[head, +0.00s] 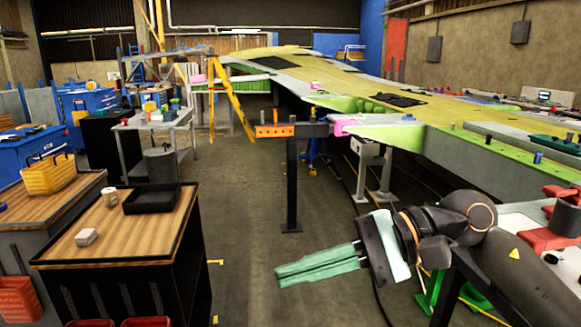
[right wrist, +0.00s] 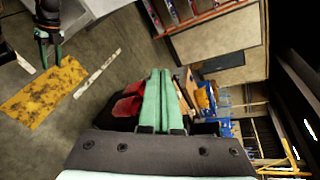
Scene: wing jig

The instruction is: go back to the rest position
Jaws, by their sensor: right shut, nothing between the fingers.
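My right gripper (head: 280,275) reaches in from the right in the head view, over the open floor. Its two long pale green fingers lie together with nothing between them. In the right wrist view its fingers (right wrist: 158,74) point up the picture, side by side and empty. A dark gripper with green fingers, which looks like my left one (right wrist: 48,52), shows small at the top left of the right wrist view. It is too small to tell how its fingers stand. The left gripper does not show in the head view.
A wood-topped cart (head: 135,222) with a black tray (head: 151,199) stands left of my right gripper. A dark post with an orange bar (head: 275,131) stands behind it. The large wing (head: 330,75) fills the back right. Bare floor (head: 245,240) lies between cart and gripper.

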